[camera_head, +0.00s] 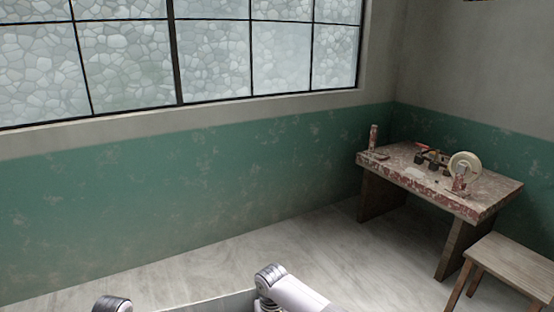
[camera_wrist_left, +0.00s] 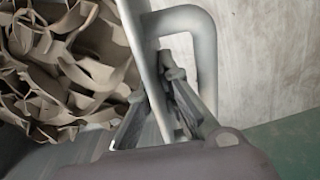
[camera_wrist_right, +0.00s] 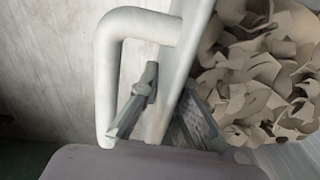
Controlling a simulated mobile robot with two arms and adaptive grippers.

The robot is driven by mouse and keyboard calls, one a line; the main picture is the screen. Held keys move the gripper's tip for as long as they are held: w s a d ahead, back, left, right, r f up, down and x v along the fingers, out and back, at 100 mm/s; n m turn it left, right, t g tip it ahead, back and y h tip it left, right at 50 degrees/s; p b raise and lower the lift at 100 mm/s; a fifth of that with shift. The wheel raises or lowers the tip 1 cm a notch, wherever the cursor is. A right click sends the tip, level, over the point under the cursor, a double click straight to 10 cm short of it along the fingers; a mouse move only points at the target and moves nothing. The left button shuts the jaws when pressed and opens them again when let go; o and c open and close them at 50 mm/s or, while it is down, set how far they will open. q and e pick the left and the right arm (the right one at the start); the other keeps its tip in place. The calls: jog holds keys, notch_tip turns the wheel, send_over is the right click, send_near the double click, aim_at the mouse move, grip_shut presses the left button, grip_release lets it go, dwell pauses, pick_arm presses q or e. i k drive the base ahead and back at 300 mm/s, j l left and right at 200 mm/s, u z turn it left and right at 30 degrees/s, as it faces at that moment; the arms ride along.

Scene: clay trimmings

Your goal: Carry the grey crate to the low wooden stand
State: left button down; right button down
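The grey crate's rim (camera_head: 235,301) shows at the bottom edge of the head view, between my arms; most of it is out of frame. In the left wrist view, my left gripper (camera_wrist_left: 160,95) has its fingers on both sides of the crate wall (camera_wrist_left: 135,25), one inside the handle loop. In the right wrist view, my right gripper (camera_wrist_right: 175,95) likewise straddles the opposite wall (camera_wrist_right: 190,45). Both look shut on the crate. Curled brown clay trimmings (camera_wrist_left: 65,70) fill it, also visible in the right wrist view (camera_wrist_right: 265,75). The low wooden stand (camera_head: 515,262) is at the lower right.
A taller worktable (camera_head: 440,184) with a pale wheel (camera_head: 465,166) and small tools stands behind the stand, near the corner. A green and grey wall (camera_head: 180,200) with a large window runs along the back. The pale floor (camera_head: 345,250) left of the table is clear.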

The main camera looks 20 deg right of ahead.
aim_at(518, 261)
jog(key=i+l+z, duration=0.5)
jog(key=l+z, duration=0.25)
jog(key=i+l+z, duration=0.45)
jog(key=i+z, duration=0.7)
jog(key=i+j+z, duration=0.15)
jog(key=i+z, duration=0.2)
jog(key=i+j+z, duration=0.25)
jog(key=z, duration=0.15)
jog(key=i, duration=0.05)
